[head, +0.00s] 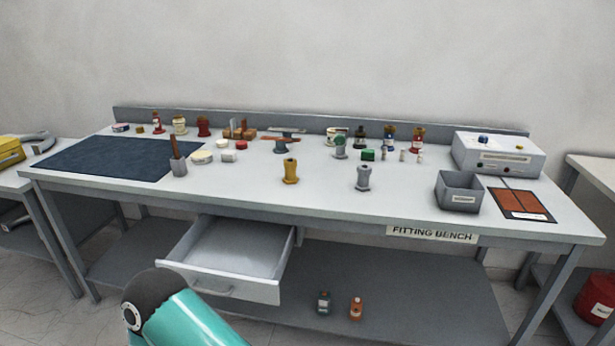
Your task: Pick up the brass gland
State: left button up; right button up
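The brass gland (290,171) is a yellow-gold fitting with a wider base, upright near the front middle of the fitting bench (330,203). A grey gland of similar shape (363,177) stands to its right, apart from it. Neither gripper is in the head view. A teal and black link of my own arm shows at the bottom left, well below the bench top and away from the brass gland. Nothing covers the brass gland.
An open, empty-looking drawer (232,250) juts out below the bench front. A grey open bin (460,191) and a white instrument box (498,153) stand on the right. Several small jars and parts line the back. A dark mat (107,158) lies on the left.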

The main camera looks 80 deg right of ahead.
aim_at(290, 178)
jog(key=u, duration=1.7)
jog(key=i, duration=0.1)
jog(key=z, duration=3.3)
jog(key=i, duration=0.55)
jog(key=z, duration=0.35)
jog(key=i, duration=0.2)
jog(key=u, duration=0.4)
jog(key=k, duration=0.7)
jog(key=z, duration=0.15)
jog(key=i, duration=1.05)
jog(key=u, duration=0.1)
